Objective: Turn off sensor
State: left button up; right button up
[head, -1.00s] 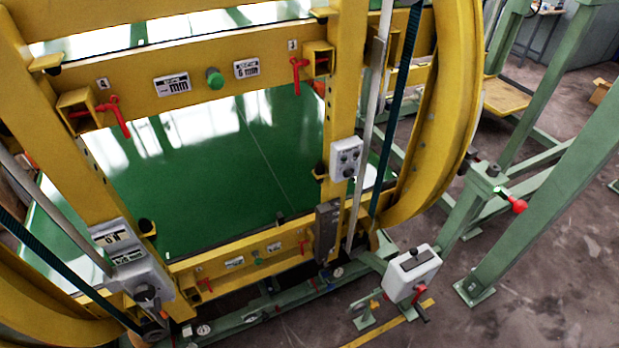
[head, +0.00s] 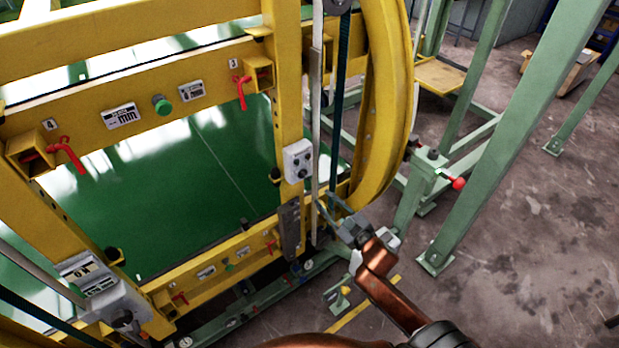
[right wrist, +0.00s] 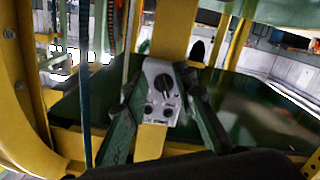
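A small light-grey control box (head: 298,160) with dark knobs is fixed to the yellow upright of the ring frame. My right gripper (head: 328,218) is below and to the right of the box in the head view. Its fingers are apart, and the right wrist view shows the box between the fingertips (right wrist: 161,76) with nothing gripped. Whether they touch the box cannot be told. My left gripper is not in view.
The yellow curved ring (head: 388,100) and a dark belt (head: 337,110) run close to the box. A second grey box (head: 105,285) with a knob sits lower left. Green posts (head: 500,150) stand at the right. A pedestal box is largely hidden behind my right gripper.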

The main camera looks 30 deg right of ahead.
send_near(307, 178)
jog(key=w, duration=0.1)
jog(key=shift+n+t, duration=0.3)
jog(key=shift+t, duration=0.1)
jog(key=w, duration=0.3)
jog(key=w+p, duration=0.1)
jog(key=w, duration=0.2)
jog(key=shift+a+f, duration=0.15)
jog(key=shift+f, duration=0.1)
jog(key=shift+w+a+f, duration=0.1)
jog(key=shift+w, duration=0.7)
grip_shut()
